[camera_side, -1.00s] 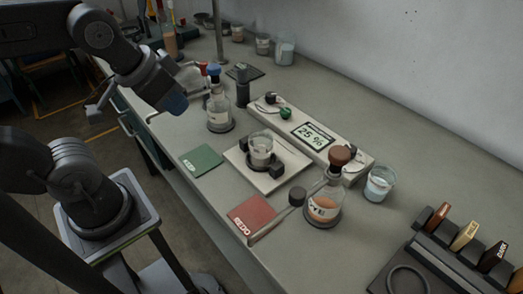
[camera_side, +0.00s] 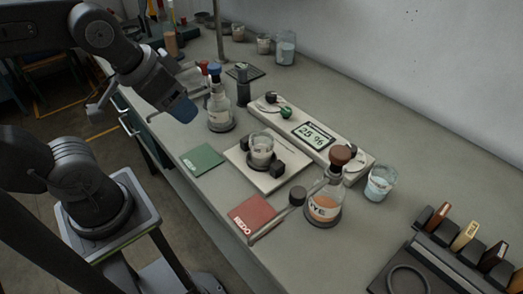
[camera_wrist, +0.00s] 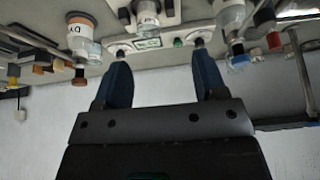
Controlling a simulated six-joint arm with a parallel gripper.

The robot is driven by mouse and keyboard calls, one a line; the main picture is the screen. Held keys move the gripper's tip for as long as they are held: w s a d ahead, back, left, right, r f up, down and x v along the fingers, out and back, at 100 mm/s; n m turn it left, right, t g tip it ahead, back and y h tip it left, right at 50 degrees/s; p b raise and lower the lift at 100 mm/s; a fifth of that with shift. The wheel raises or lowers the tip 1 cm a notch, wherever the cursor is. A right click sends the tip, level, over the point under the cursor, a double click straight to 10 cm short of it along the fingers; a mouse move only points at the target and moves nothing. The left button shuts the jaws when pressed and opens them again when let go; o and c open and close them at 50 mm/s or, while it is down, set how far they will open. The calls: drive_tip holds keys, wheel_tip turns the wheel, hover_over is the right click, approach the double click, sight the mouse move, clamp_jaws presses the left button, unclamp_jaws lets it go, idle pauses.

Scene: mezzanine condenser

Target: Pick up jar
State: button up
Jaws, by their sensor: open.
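A small clear glass jar (camera_side: 262,149) stands upright on a square white plate (camera_side: 250,174) in the middle of the bench, between dark blocks. In the wrist view the jar (camera_wrist: 147,14) shows upside down at the top edge. My gripper (camera_side: 182,106) hangs above the bench's front edge at the left, well apart from the jar. In the wrist view my gripper (camera_wrist: 159,55) has its two blue fingers spread with nothing between them.
A blue-stoppered bottle (camera_side: 219,109) stands between my gripper and the jar. An orange-filled flask (camera_side: 323,205) stands right of the plate, a white-filled beaker (camera_side: 380,183) beyond it. A display panel (camera_side: 315,136) lies behind. Green (camera_side: 201,158) and red (camera_side: 254,214) mats lie in front.

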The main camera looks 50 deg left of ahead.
drive_tip(key=o, duration=0.4)
drive_tip(key=n+g, duration=0.6)
drive_tip(key=n, duration=0.7)
hover_over(261, 149)
drive_tip(key=w+a, duration=0.2)
wheel_tip(261, 149, down, 4)
drive_tip(key=shift+n, duration=0.3)
wheel_tip(261, 149, down, 14)
